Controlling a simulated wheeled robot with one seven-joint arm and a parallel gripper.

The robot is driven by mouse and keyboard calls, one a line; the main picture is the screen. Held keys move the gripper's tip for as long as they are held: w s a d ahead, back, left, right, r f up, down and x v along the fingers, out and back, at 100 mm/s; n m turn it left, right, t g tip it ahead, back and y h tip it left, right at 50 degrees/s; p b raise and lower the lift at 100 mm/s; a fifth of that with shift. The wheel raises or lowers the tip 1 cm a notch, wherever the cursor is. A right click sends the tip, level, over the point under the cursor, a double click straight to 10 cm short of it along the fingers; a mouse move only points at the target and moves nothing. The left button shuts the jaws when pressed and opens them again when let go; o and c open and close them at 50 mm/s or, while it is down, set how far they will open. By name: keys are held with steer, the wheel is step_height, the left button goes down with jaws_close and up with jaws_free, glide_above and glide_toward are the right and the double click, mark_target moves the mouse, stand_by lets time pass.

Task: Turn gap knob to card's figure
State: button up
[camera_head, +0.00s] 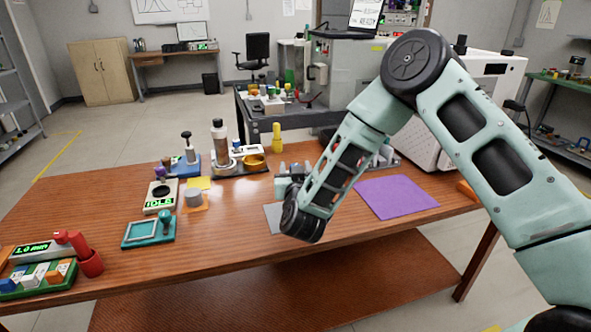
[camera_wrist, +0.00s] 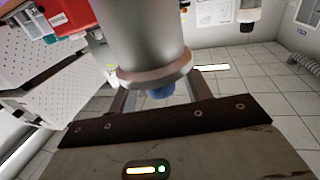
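My gripper (camera_head: 287,183) is at the middle of the wooden table, partly hidden by my forearm. In the wrist view its two fingers (camera_wrist: 160,95) stand apart. A large grey cylinder (camera_wrist: 145,40) with a copper-coloured rim covers the fingertips, and a blue part (camera_wrist: 157,92) shows below it between the fingers. I cannot tell whether the fingers touch either. A green display (camera_head: 37,247) reading in mm, its digits unclear, stands at the far left beside a red part (camera_head: 75,242). I cannot single out the gap knob.
A device with an IDLE display (camera_head: 160,203), a teal tray (camera_head: 148,231) and a stand with a bottle (camera_head: 219,140) are on the left half. A purple mat (camera_head: 396,197) lies right of my forearm. A white perforated box (camera_head: 430,145) stands behind. The front-middle tabletop is clear.

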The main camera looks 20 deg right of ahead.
steer(key=b+v, duration=0.2)
steer(key=v, duration=1.5)
steer(key=shift+s, duration=0.2)
